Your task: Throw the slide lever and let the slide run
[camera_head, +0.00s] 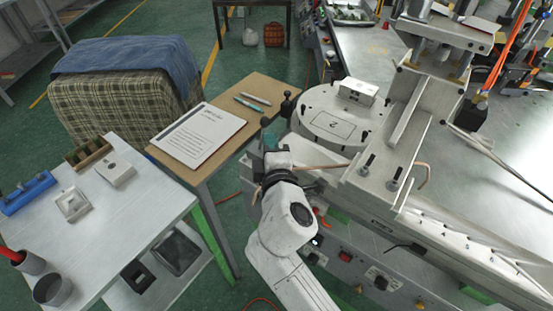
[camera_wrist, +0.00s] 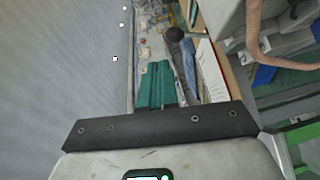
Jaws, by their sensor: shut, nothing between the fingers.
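A lever with a black ball knob (camera_head: 265,122) stands at the machine's left side in the head view, just beyond my wrist. A black ball on a dark shaft (camera_wrist: 174,34) also shows in the wrist view, slightly right of and above my fingertips in the picture. I cannot tell whether the fingers touch the shaft. My gripper (camera_wrist: 160,65) has its teal fingers shut together with nothing between them. A second black knob (camera_head: 286,95) stands near the round pale plate (camera_head: 312,125) of the machine.
A wooden-topped table (camera_head: 256,91) with a clipboard (camera_head: 200,135) and pens stands left of the machine. A copper-coloured tube (camera_head: 424,172) bends beside the machine's block. A control panel (camera_head: 345,256) lies low on the front. A pale grey surface (camera_wrist: 60,70) fills the wrist view's left.

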